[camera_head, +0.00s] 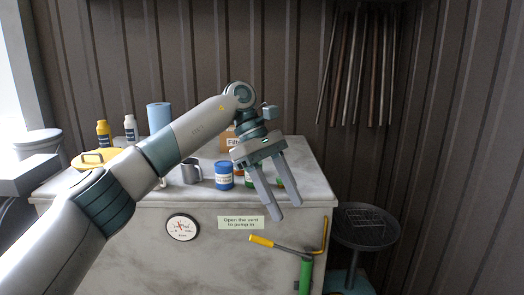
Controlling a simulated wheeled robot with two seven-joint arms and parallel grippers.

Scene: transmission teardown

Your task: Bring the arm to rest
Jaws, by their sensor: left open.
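My left arm comes in from the lower left and reaches over the bench. My left gripper (284,210) is open, with its two fingers pointing down in front of the bench's front edge. Nothing shows between the fingers. The gripper hides part of a cardboard box (227,141) and a green item behind it. My right gripper does not show.
The marble-topped bench (312,167) carries a metal mug (191,173), a blue can (224,177), a blue roll (158,117), a yellow bottle (103,133) and a white bottle (130,128). A round stand (366,232) is right.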

